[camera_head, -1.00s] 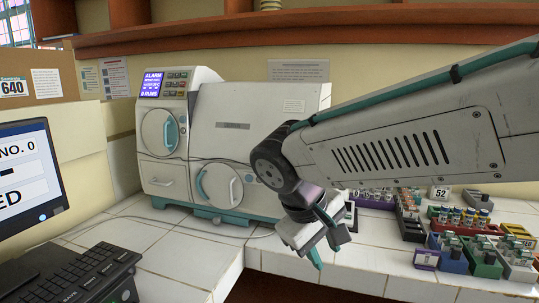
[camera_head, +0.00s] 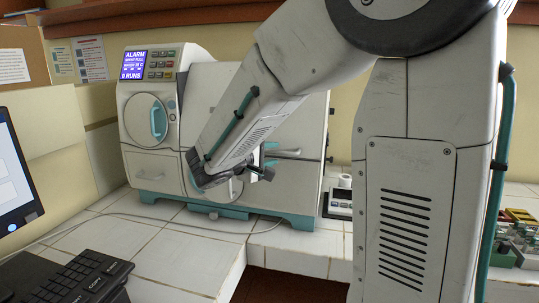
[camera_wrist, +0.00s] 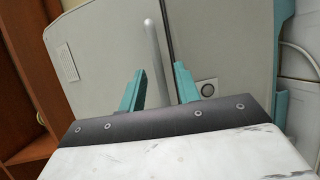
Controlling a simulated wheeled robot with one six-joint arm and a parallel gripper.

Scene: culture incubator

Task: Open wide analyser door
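The analyser (camera_head: 300,105) is a large white machine with a lit alarm screen. Its wide door (camera_head: 225,75) is the broad right-hand front panel and looks shut, though my arm covers much of it. The handle (camera_wrist: 152,55) shows between the fingers, beside a dark vertical seam. I cannot tell whether the fingers touch it.
A small round door with a teal handle (camera_head: 158,122) is at the analyser's upper left. A monitor (camera_head: 15,175) and keyboard (camera_head: 80,275) stand at the left front. A small device (camera_head: 340,200) and a rack (camera_head: 515,235) are to the right. The tiled bench (camera_head: 185,260) is clear in front.

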